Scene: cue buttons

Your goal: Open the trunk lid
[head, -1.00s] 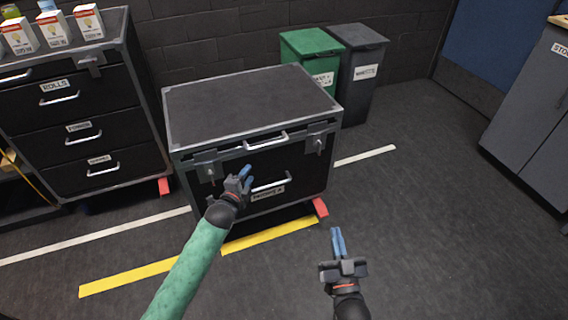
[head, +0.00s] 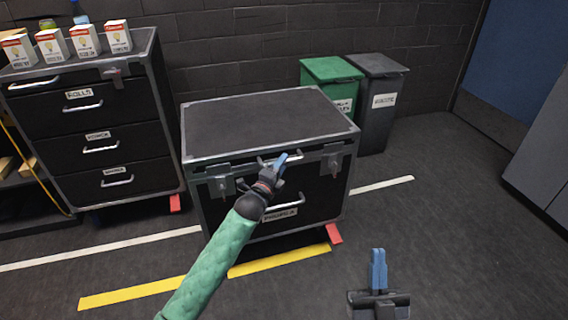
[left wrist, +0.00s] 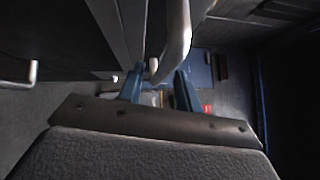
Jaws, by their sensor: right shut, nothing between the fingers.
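The trunk (head: 210,215) is a black case with grey metal edges, and its dark flat lid (head: 265,120) is closed. The lid's bar handle (head: 293,158) is at the front edge, partly hidden by my left gripper (head: 281,160). In the left wrist view, the two blue fingers of my left gripper (left wrist: 158,80) are apart, with the light metal handle (left wrist: 181,40) running down between them in the picture. I cannot tell whether they touch it. Latches (head: 220,186) sit left and right on the front. My right gripper (head: 378,252) is shut and empty, right of the trunk.
A lower handle (head: 290,203) and a label are on the trunk's front. A drawer cabinet (head: 90,130) with small boxes on top stands left. Green (head: 332,72) and grey (head: 380,90) bins stand behind right. The floor at right is clear.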

